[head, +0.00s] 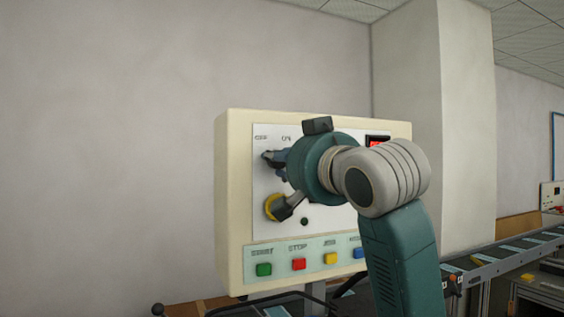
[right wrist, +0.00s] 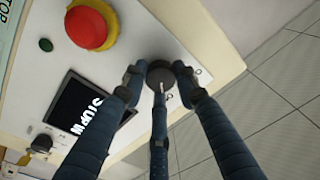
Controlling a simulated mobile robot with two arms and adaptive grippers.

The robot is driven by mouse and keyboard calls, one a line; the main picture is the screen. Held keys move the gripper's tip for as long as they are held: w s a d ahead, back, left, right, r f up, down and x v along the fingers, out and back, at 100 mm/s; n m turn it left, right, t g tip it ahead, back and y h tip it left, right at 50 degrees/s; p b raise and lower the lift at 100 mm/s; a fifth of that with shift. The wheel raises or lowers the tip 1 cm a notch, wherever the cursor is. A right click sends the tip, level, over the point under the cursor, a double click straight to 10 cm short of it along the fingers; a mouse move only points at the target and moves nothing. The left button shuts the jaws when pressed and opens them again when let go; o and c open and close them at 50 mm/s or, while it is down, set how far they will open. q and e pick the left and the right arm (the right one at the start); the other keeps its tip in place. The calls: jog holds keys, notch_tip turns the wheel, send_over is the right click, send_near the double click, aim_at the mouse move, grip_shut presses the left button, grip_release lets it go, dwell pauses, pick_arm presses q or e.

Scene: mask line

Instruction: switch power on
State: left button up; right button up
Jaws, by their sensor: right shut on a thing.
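The cream control box (head: 228,190) with a white panel stands in front of me in the head view. Its power knob (right wrist: 161,76) is a dark round rotary knob in the right wrist view, near the panel edge. OFF and ON labels show above it in the head view. My right gripper (right wrist: 160,80) has its blue fingers closed around the knob; in the head view the right gripper (head: 272,158) reaches the panel's upper left. The fingers and wrist hide the knob in the head view, and I cannot tell its pointer's setting. My left gripper is not in view.
A red emergency button (right wrist: 88,27) on a yellow base sits beside the knob, with a dark display (right wrist: 88,108) nearby. START, STOP and other coloured buttons (head: 298,264) line the box's lower front. A conveyor (head: 500,256) runs at the right.

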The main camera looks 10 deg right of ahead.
jog(key=o, duration=1.1)
jog(key=shift+o, duration=0.2)
jog(key=v, duration=1.2)
